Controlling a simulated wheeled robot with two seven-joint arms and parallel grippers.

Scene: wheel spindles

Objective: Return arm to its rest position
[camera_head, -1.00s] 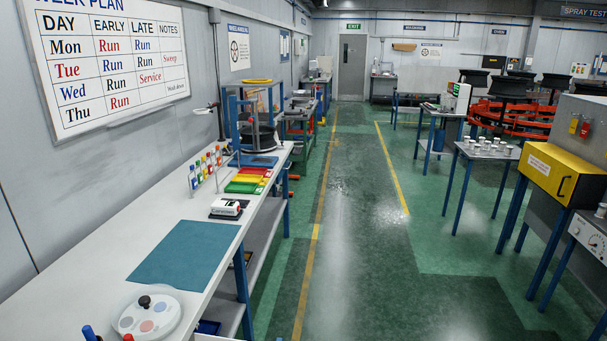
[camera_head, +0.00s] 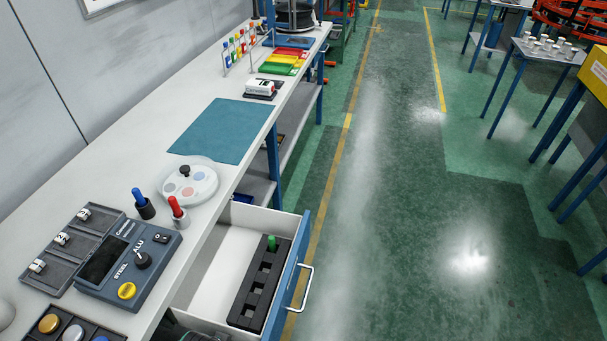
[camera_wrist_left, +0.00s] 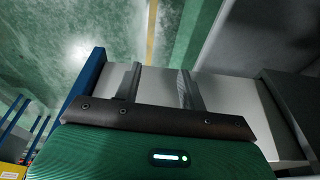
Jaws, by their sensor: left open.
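My left gripper (camera_wrist_left: 158,82) shows in the left wrist view with its two fingers apart and nothing visible between them. It is near the open drawer; the drawer's blue front (camera_wrist_left: 84,78) is left of the fingers and pale drawer surface lies behind them. In the head view the drawer (camera_head: 301,262) stands pulled out from the bench. It holds a black slotted rack (camera_head: 253,301) with a green peg (camera_head: 272,243) at its far end. A small dark part at the bottom edge may be mine; I cannot tell. My right gripper is in neither view.
The bench (camera_head: 108,187) carries a control box (camera_head: 128,265), a tray with compartments (camera_head: 70,246), a round palette (camera_head: 188,184), blue and red handled tools and a teal mat (camera_head: 222,130). The green floor (camera_head: 400,220) right of the drawer is clear.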

